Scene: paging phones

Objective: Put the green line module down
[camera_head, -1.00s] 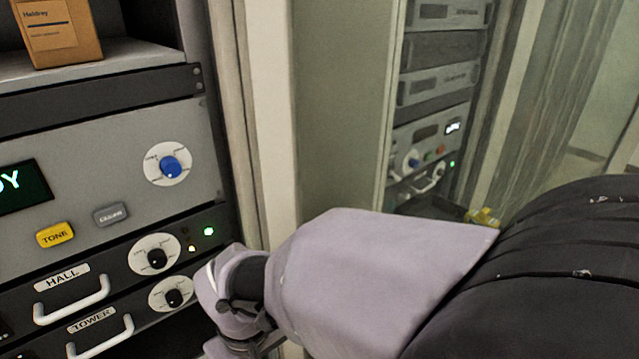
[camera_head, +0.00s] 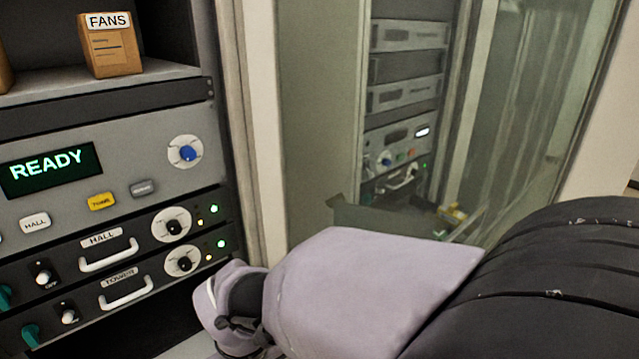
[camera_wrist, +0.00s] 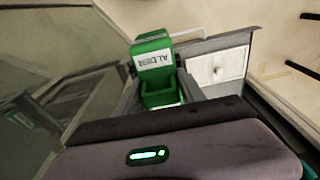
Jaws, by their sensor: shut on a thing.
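The green line module (camera_wrist: 153,62) shows in the wrist view, with a white label reading ALDER upside down. My gripper (camera_wrist: 161,92) is shut on it, with a dark finger on each side. A grey surface lies behind and to the right of the module, but I cannot tell whether they touch. In the head view my arm reaches down past the rack's right edge; the gripper's fingers and the module are out of sight there.
The rack's READY display (camera_head: 50,169) is lit above the HALL handle (camera_head: 109,256) and TOWER handle (camera_head: 126,292). A FANS box (camera_head: 112,45) stands on the shelf. A white-fronted unit (camera_wrist: 216,68) is right of the module. Glass panels stand at the right.

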